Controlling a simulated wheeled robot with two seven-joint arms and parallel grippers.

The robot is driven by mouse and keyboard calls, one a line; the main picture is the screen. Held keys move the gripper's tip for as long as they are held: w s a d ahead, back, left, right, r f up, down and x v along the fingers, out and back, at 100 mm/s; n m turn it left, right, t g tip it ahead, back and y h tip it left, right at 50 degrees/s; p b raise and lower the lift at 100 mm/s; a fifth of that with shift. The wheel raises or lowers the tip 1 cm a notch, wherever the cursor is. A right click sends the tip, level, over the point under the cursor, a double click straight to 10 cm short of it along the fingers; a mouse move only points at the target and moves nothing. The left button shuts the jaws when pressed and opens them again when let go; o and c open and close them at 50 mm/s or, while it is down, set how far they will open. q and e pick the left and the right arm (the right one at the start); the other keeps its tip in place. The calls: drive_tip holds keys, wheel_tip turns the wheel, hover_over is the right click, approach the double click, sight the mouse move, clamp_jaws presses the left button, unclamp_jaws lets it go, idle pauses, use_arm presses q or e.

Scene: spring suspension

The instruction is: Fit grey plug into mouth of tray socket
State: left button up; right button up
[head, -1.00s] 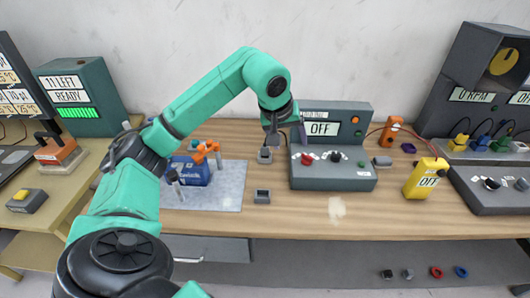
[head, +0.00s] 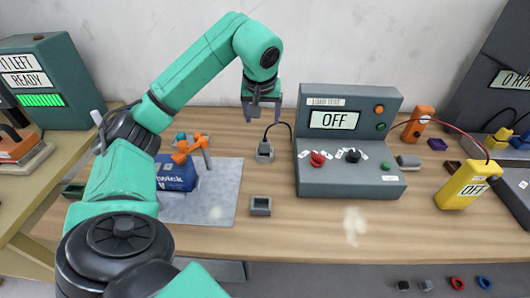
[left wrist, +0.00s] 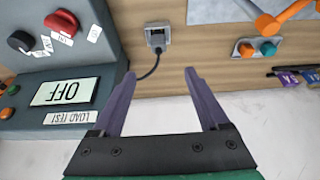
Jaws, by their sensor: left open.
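A small grey block with a dark recess and a black cable (head: 265,151) sits on the bench left of the load tester. It also shows in the left wrist view (left wrist: 158,37), ahead of the fingers. A grey square hollow block (head: 261,206) stands nearer, just right of the pale mat. A rounded grey piece (head: 408,161) lies right of the tester. I cannot tell for sure which is the plug and which the tray socket. My left gripper (head: 263,118) is open and empty, its purple fingers apart (left wrist: 165,85), above and behind the cabled block. My right gripper is out of view.
The load tester (head: 350,175) reads OFF. A yellow meter (head: 463,186) stands at the right. A blue box (head: 176,178) and orange-handled tool (head: 190,147) are on the mat (head: 225,180). Bare wood (head: 330,225) lies in front of the tester.

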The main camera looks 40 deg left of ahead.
sight(265, 141)
use_arm(q)
drive_tip(key=p+x, duration=0.1)
drive_tip(key=x, duration=0.6)
drive_tip(key=p+x, duration=0.1)
drive_tip(key=x, duration=0.7)
drive_tip(key=shift+w+d+f+p, duration=0.1)
drive_tip(key=shift+d+f+p, duration=0.1)
drive_tip(key=shift+p, duration=0.2)
drive_tip(key=shift+w+a+f, duration=0.1)
drive_tip(key=shift+a+f, duration=0.05)
drive_tip(key=shift+f, duration=0.2)
drive_tip(key=c, duration=1)
clamp_jaws()
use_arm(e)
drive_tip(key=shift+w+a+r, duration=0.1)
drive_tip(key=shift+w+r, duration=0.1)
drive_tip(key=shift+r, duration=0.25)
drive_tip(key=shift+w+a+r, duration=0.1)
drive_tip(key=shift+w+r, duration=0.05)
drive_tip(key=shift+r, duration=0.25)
